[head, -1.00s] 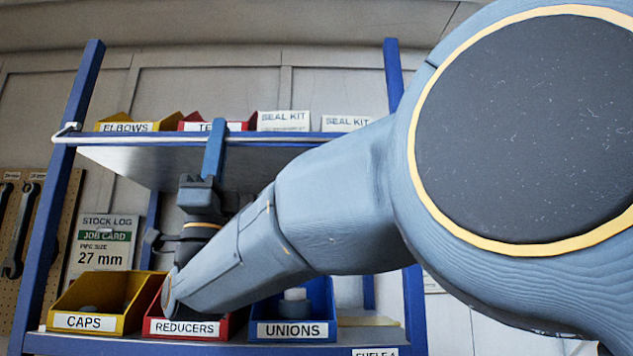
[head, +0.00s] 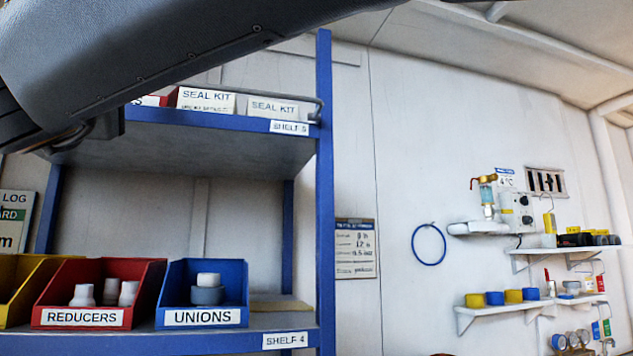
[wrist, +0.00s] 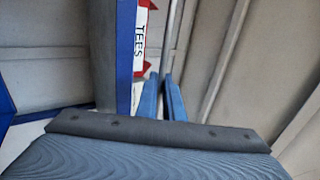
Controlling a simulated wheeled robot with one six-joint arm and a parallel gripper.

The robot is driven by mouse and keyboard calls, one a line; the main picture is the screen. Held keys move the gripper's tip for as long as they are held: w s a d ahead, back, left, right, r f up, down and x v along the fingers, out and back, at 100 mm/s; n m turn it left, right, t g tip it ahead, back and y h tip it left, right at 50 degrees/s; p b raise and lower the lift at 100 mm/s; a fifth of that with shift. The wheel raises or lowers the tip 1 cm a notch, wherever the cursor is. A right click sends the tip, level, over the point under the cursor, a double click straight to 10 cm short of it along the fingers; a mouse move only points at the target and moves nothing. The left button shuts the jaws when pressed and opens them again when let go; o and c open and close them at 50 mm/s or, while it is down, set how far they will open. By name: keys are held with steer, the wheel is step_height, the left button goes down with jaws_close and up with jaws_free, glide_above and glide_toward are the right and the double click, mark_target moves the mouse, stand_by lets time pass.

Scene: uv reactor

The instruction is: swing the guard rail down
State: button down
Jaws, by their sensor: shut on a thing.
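The guard rail (head: 318,108) shows in the head view as a thin grey bar. Its bent right end is by the blue post at the end of the upper shelf (head: 225,122); its left part is hidden behind my arm. In the wrist view my gripper (wrist: 162,80) has its two blue fingers close together, pointing up the picture beside the shelf edge and a TEES bin (wrist: 139,40). A thin pale bar runs up from between the fingertips. My gripper is shut on the guard rail, though the contact itself is small and unclear.
SEAL KIT boxes (head: 206,101) stand on the upper shelf. Below are the red REDUCERS bin (head: 85,317) and the blue UNIONS bin (head: 204,317). A blue post (head: 325,200) bounds the rack.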

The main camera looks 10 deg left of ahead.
steer(key=shift+s+r+g+h+p, duration=0.1)
steer(key=shift+r+g+h+p, duration=0.65)
steer(key=shift+p, duration=1.3)
steer(key=shift+r+g+p, duration=0.2)
steer(key=shift+g+p, duration=0.25)
steer(key=shift+p, duration=0.65)
